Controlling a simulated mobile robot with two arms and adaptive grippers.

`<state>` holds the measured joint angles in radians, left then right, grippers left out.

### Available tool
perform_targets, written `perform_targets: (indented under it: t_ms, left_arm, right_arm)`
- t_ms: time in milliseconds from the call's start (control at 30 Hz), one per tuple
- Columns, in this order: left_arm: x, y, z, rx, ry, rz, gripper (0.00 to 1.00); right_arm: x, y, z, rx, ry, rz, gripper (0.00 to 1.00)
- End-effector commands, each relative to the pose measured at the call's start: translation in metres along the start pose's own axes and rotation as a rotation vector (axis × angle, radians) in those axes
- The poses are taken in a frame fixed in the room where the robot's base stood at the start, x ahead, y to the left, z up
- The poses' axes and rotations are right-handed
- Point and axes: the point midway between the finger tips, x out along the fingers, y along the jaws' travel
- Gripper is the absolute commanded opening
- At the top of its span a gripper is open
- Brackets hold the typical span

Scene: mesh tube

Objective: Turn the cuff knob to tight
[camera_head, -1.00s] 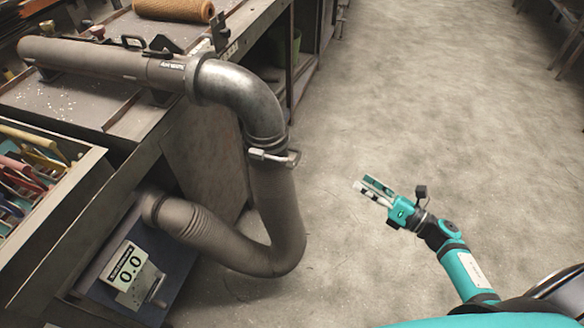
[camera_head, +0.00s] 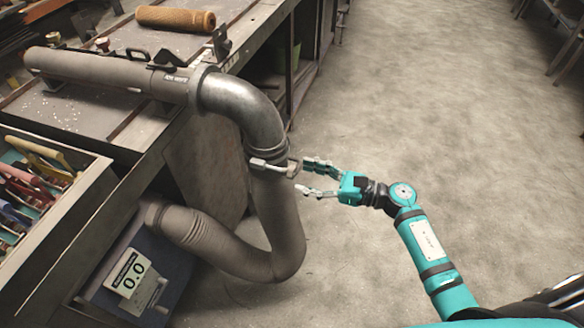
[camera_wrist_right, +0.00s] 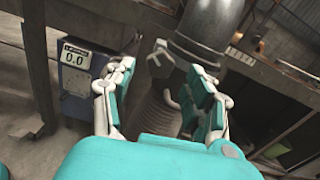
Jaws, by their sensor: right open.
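The cuff knob (camera_head: 291,168) is a small metal piece at the right end of the clamp (camera_head: 262,164) around the pipe, just below the metal elbow (camera_head: 245,105). It also shows in the right wrist view (camera_wrist_right: 159,58), ahead of and between my fingers. My right gripper (camera_head: 317,178) is open and empty, its fingertips just right of the knob. In the right wrist view the two fingers (camera_wrist_right: 157,80) stand apart, and I see no contact with the knob. My left gripper is not in view.
A grey hose (camera_head: 278,225) hangs below the clamp and bends to a blue box whose display (camera_head: 131,275) reads 0.0. The workbench (camera_head: 100,118) carries the mesh tube (camera_head: 110,68) and a tan roll (camera_head: 175,18). A tool drawer (camera_head: 85,195) is at left.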

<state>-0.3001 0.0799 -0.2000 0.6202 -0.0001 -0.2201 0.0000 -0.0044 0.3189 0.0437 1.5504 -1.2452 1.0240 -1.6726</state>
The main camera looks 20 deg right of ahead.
Motion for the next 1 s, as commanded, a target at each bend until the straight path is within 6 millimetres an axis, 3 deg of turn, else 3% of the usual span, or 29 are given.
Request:
perform_targets:
  t_ms: [100, 233, 633, 1000]
  left_arm:
    - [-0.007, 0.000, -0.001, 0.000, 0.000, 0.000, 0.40]
    - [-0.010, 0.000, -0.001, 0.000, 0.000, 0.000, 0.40]
    - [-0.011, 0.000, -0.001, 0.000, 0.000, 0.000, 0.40]
    - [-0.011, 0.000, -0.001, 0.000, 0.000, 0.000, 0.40]
  right_arm:
    - [0.021, 0.000, 0.003, 0.002, -0.002, 0.001, 0.55]
    - [0.036, 0.000, 0.001, 0.002, -0.001, 0.000, 0.55]
    - [0.044, 0.000, -0.001, 0.001, 0.001, 0.000, 0.55]
    - [0.043, 0.000, 0.000, 0.001, 0.001, 0.000, 0.08]
